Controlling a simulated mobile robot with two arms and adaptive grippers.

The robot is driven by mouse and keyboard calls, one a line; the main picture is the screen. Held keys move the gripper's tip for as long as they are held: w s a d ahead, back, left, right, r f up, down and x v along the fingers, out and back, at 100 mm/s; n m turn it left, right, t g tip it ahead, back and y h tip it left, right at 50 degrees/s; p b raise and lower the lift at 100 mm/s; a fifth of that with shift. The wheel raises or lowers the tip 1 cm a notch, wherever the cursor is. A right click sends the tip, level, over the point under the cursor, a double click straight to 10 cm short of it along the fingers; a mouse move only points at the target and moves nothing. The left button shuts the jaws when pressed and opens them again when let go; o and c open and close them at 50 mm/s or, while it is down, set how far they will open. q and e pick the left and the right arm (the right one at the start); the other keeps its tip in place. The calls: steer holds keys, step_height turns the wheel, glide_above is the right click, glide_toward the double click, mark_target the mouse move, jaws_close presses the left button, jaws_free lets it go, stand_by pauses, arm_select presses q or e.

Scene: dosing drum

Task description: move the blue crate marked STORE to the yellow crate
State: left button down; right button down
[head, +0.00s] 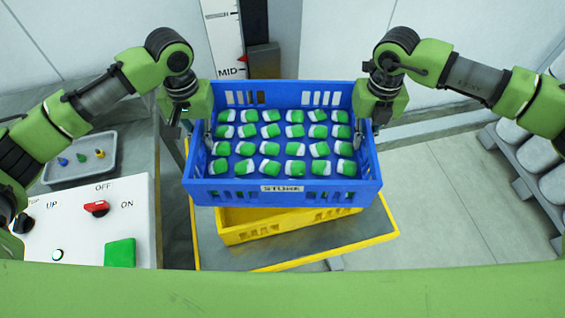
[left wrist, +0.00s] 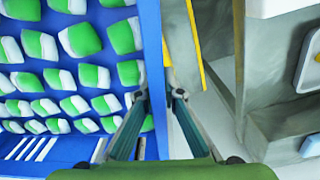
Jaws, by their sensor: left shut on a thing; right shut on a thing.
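The blue crate (head: 282,190) marked STORE is held level in the middle of the head view, with rows of green and white packs inside. The yellow crate (head: 290,228) is below it on a grey platform, mostly hidden by the blue crate. My left gripper (head: 207,128) is shut on the blue crate's left side wall. The left wrist view shows the fingers (left wrist: 158,105) on either side of the blue wall (left wrist: 152,45). My right gripper (head: 372,125) is shut on the right side wall. A gap between the two crates cannot be judged clearly.
A control panel (head: 85,225) with a red switch and green button stands at the left, beside a grey tray (head: 80,160) of small coloured pieces. A post marked MID (head: 225,40) rises behind. Rounded grey items (head: 540,155) line a rack at the right.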

mark_target(207, 151)
arm_select(q)
steer(key=shift+f, duration=0.1)
arm_select(e)
steer(key=shift+f, duration=0.1)
